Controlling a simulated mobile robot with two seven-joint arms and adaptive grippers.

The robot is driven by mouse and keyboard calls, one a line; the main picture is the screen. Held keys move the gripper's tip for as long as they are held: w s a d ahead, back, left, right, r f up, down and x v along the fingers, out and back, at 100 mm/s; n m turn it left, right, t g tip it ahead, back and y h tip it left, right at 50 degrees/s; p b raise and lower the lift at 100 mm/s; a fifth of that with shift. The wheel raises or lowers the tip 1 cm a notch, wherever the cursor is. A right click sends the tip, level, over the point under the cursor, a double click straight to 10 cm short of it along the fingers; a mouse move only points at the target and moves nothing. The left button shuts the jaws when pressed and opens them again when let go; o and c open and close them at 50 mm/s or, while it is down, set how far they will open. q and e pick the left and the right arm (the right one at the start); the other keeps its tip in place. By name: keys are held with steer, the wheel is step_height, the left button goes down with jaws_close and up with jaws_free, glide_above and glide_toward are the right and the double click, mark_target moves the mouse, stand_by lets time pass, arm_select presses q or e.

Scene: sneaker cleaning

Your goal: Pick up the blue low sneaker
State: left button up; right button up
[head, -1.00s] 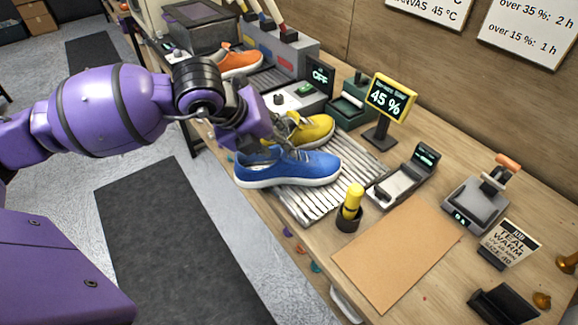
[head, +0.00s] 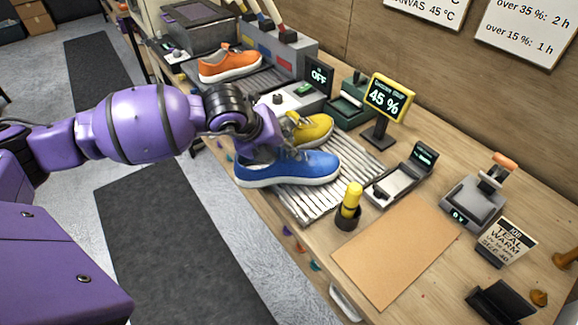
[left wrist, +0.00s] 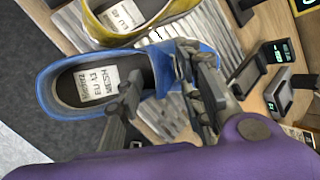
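The blue low sneaker (head: 290,168) has a white sole and sits upright on the slatted rack, toe to the right. In the left wrist view the sneaker (left wrist: 62,84) shows its open collar and a white size label inside. My left gripper (head: 272,143) is over the sneaker's middle. In the left wrist view my left gripper (left wrist: 162,75) has its two fingers apart, one by the collar and one toward the toe end, with blue upper between them. Whether they touch the shoe is unclear. My right gripper is not in view.
A yellow sneaker (head: 315,128) stands close behind the blue one on the slatted rack (head: 304,206). An orange sneaker (head: 230,65) is farther back. A yellow-topped bottle (head: 351,200) stands in front right. A 45 % display (head: 389,97) is behind. A bare tan mat (head: 397,250) lies right.

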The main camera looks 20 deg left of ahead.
arm_select(q)
jaws_close()
stand_by(0.4)
